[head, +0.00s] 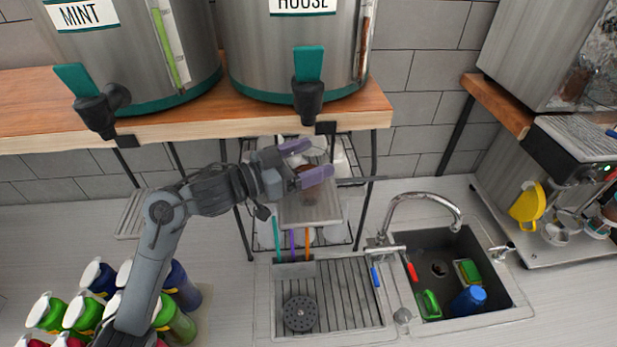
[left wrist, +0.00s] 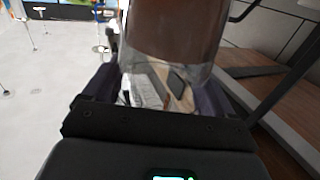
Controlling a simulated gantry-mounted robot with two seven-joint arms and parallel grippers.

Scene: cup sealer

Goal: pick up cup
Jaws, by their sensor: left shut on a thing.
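My left gripper (head: 308,160) reaches in from the left, with its purple fingers in front of the rack below the wooden shelf. It is shut on a clear cup (left wrist: 172,45) with brown contents. In the left wrist view the cup stands between the two dark purple fingers (left wrist: 165,88). In the head view the cup (head: 313,178) is partly hidden by the fingers. My right gripper is in neither view.
Two steel dispensers labelled MINT (head: 140,50) and HOUSE (head: 255,45) stand on the wooden shelf (head: 200,122) above. A sink (head: 455,270) with a tap (head: 425,200) and a drain tray (head: 335,300) lie in front. Several capped bottles (head: 178,320) crowd the lower left.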

